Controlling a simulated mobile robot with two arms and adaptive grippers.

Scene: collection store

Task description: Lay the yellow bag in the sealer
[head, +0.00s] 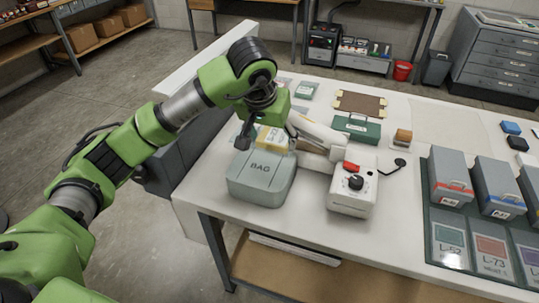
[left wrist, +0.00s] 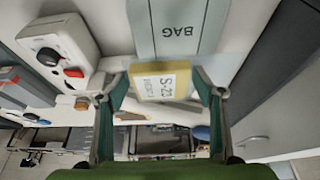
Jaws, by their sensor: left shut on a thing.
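My left gripper (head: 268,133) is shut on the yellow bag (head: 272,140), a small pale-yellow packet. In the left wrist view the bag (left wrist: 160,82) sits between both fingers and reads S-23, upside down. It is held above the back of the grey-green box marked BAG (head: 262,182). The sealer (head: 352,192) is a white machine with a black dial and a red part, standing right of the box. It also shows at upper left in the left wrist view (left wrist: 55,40). A white arm-like part reaches from behind the sealer toward my gripper. My right gripper is out of view.
Grey boxes (head: 450,176) and labelled cards stand in a dark tray at the right of the white table (head: 400,250). A green case (head: 356,128), a small brown-topped block (head: 402,138) and a brown mat (head: 360,103) lie behind the sealer. The front table edge is clear.

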